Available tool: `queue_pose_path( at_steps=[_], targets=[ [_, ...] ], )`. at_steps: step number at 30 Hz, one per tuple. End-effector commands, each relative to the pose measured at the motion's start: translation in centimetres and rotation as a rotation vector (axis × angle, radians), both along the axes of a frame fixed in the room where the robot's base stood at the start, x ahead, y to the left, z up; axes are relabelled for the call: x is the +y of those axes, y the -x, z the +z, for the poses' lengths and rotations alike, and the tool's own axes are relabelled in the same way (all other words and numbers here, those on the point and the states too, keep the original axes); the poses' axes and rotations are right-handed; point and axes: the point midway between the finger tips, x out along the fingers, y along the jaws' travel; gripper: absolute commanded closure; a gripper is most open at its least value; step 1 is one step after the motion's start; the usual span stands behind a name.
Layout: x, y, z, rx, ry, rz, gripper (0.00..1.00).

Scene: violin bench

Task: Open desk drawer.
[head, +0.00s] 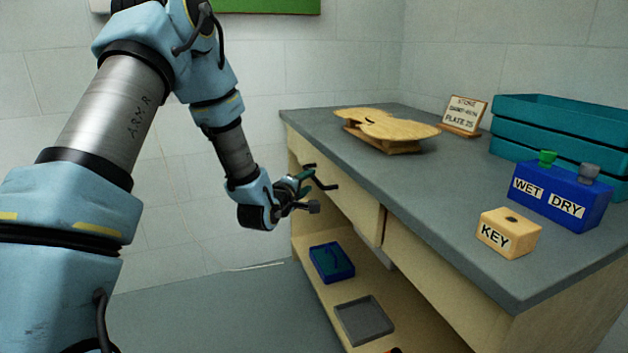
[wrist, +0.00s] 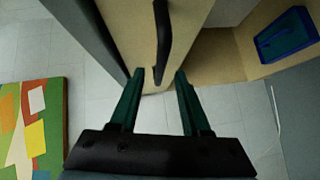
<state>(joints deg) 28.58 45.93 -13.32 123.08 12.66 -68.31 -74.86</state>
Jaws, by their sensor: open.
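The desk (head: 455,215) has a grey top and pale wood sides. Its drawer front (head: 352,207) sits under the top and looks flush with the desk. A black bar handle (head: 325,181) is on the drawer front. My gripper (head: 308,190) is open beside the handle. In the wrist view the handle (wrist: 162,38) lies ahead of and roughly between the two green fingertips (wrist: 160,76), with its near end close to them. I cannot tell whether a finger touches it.
On the desk are a violin-shaped plate (head: 388,126), a sign (head: 465,112), a teal crate (head: 560,130), a blue WET/DRY box (head: 558,203) and a KEY block (head: 509,235). A blue tray (head: 332,263) and a grey tray (head: 364,321) lie on the lower shelf. Floor left of the desk is clear.

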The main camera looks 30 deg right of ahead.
Motion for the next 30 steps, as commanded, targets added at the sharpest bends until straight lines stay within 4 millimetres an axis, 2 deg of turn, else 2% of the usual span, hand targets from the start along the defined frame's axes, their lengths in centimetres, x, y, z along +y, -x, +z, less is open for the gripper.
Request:
queue_pose_path(
  at_steps=[3, 9, 20, 30],
  targets=[
    [-1.7, -1.3, -0.3, -0.001, -0.001, -0.001, 0.53],
    [-3.3, -2.6, -0.7, 0.0, -0.001, -0.001, 0.53],
    [-3.6, -2.9, -0.7, 0.0, -0.001, 0.0, 0.53],
    [-3.6, -2.9, -0.7, 0.0, -0.001, 0.0, 0.9]
  ],
)
